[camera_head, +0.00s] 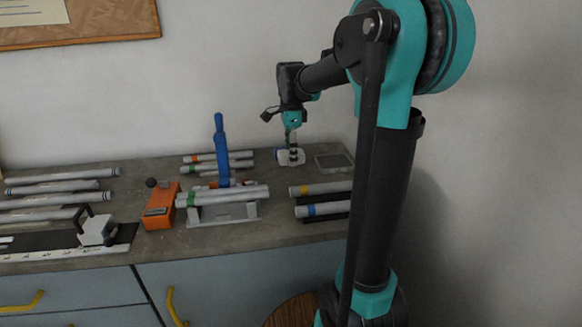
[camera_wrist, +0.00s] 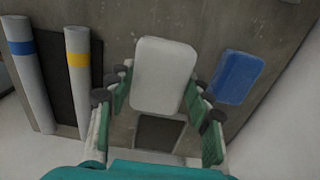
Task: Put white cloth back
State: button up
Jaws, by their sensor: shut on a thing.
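The white cloth (camera_wrist: 165,75) is a pale, rounded, folded block between my gripper's fingers in the wrist view. My gripper (camera_wrist: 160,85) is shut on it, with green and dark fingers along both sides. In the head view my gripper (camera_head: 291,156) reaches down at the back of the bench, and the cloth (camera_head: 298,161) shows in part around the fingertips. Whether the cloth touches the bench is hard to tell. A dark square pad or tray (camera_wrist: 160,132) lies just below the cloth in the wrist view; in the head view it is a grey-rimmed rectangle (camera_head: 334,161) right of my gripper.
A blue block or cloth (camera_wrist: 238,77) lies beside the white cloth, near the wall. Tubes with yellow and blue bands (camera_head: 325,209) lie in front. A blue upright clamp (camera_head: 220,145), more tubes (camera_head: 228,197) and an orange box (camera_head: 160,207) stand to the left.

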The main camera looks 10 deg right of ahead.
aim_at(291, 175)
jog(key=shift+f, duration=2.5)
jog(key=shift+f, duration=0.1)
jog(key=o, duration=1.1)
notch_tip(291, 175, up, 12)
jog(key=shift+w+r, duration=0.1)
jog(key=shift+r, duration=0.05)
